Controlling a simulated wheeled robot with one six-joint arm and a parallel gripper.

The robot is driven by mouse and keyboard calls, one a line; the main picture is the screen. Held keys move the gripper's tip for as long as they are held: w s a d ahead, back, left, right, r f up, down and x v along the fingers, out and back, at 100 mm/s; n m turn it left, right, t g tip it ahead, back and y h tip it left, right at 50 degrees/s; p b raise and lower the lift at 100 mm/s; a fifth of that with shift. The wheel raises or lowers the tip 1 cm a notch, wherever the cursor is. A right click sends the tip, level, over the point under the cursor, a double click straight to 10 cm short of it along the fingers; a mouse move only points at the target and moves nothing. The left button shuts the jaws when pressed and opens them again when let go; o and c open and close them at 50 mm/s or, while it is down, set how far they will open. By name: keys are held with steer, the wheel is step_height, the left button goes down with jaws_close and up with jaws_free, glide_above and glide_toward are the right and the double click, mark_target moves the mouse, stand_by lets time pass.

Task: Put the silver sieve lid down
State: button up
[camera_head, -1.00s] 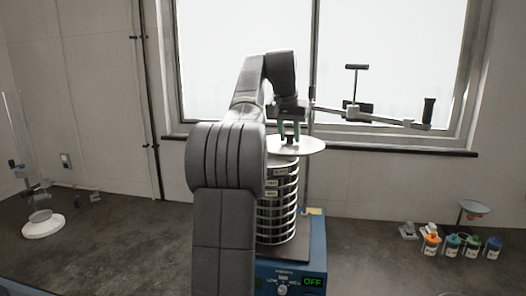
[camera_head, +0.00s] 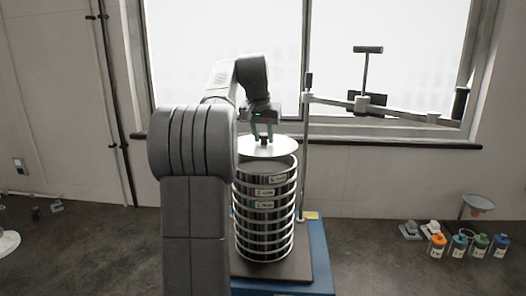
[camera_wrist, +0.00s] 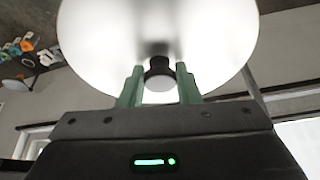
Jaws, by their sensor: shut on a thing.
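The silver sieve lid (camera_head: 283,151) is a thin round disc with a dark knob (camera_wrist: 159,67) at its centre. My gripper (camera_head: 263,132) is shut on that knob, with its green fingers on either side of it. In the wrist view the lid (camera_wrist: 95,40) fills the upper middle. In the head view the lid appears above the tall sieve stack (camera_head: 265,228), and part of the stack's top rim shows below it. The lid looks apart from the stack, but how far behind or above it is I cannot tell. My arm hides the stack's left edge.
The stack stands on a blue shaker base (camera_head: 319,255). A vertical rod (camera_head: 305,150) with a clamp arm (camera_head: 390,112) swung right rises beside it. Several small bottles (camera_head: 459,244) and a funnel (camera_head: 479,203) stand at the right. The dark counter (camera_head: 370,250) between is clear.

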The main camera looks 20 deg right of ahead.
mark_target(263, 145)
steer(key=shift+f, duration=2.2)
steer(key=shift+f, duration=0.15)
steer(key=o, duration=1.1)
steer(key=shift+c, duration=0.2)
steer(key=v, duration=1.2)
